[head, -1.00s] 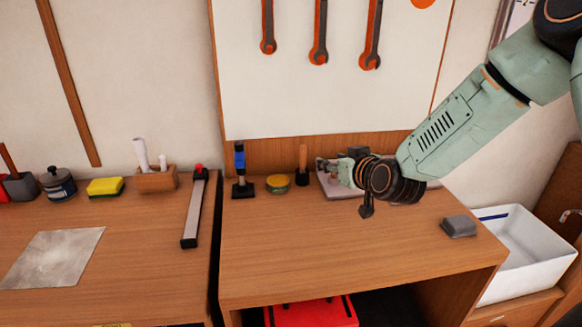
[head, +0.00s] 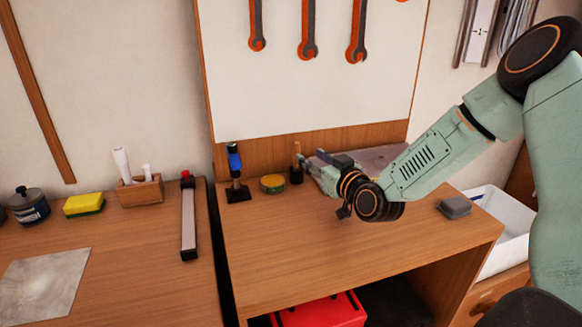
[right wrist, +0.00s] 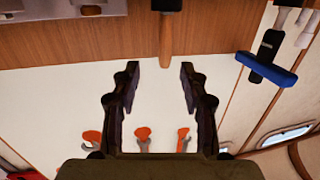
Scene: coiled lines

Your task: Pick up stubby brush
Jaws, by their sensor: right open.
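The stubby brush (head: 297,168), with a wooden handle and a dark base, stands upright at the back of the right-hand bench. In the right wrist view, which is upside down, its handle (right wrist: 166,40) hangs from the top edge. My right gripper (head: 310,163) is open and empty, just right of the brush and pointing toward it. In the wrist view, the handle's end appears between the fingertips (right wrist: 160,70); I cannot tell the remaining distance. My left gripper is not in view.
A grey plate (head: 375,157) lies behind my arm. A grey block (head: 454,206) sits near the right edge. The bench front is clear.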

